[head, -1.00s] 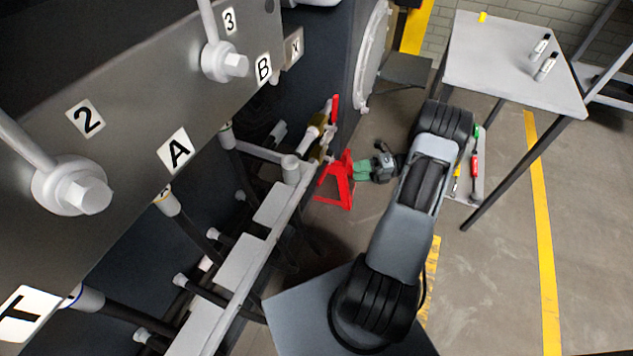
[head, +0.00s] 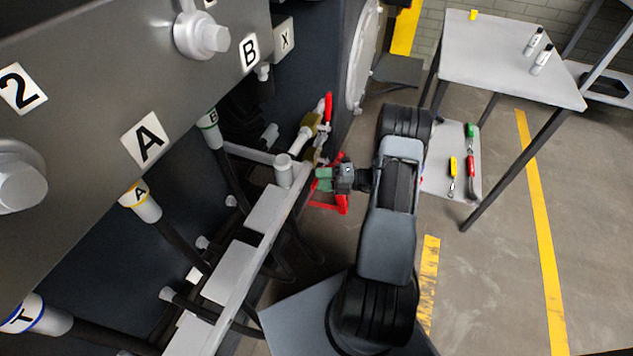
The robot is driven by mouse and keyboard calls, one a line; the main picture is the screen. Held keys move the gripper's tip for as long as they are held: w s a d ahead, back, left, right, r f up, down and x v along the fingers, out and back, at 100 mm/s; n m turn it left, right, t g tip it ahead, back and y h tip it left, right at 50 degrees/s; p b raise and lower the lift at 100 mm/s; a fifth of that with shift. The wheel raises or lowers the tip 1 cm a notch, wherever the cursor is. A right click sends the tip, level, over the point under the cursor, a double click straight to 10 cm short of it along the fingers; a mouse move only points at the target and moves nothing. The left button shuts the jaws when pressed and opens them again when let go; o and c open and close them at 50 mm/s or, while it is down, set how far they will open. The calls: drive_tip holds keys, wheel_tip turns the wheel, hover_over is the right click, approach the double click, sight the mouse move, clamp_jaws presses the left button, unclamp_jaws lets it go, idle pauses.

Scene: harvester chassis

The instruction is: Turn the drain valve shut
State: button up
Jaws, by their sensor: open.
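The drain valve (head: 311,121) has a brass-coloured body on a pipe at the right end of the chassis rail. Its red lever (head: 328,107) points up in the picture, beside the dark chassis wall. My gripper (head: 322,179), with green fingers, is open, below the valve in the picture and apart from the red lever. The fingertips overlap the lower brass fitting and pipe area in this view, and I cannot tell whether they touch anything. Nothing shows between the fingers.
The grey rail (head: 262,212) and several hoses run along the left. A grey table (head: 500,50) and a low shelf with tools (head: 436,170) stand at the right. Open floor lies at the lower right.

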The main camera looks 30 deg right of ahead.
drive_tip(key=shift+x, duration=0.85)
drive_tip(key=shift+c, duration=0.2)
clamp_jaws()
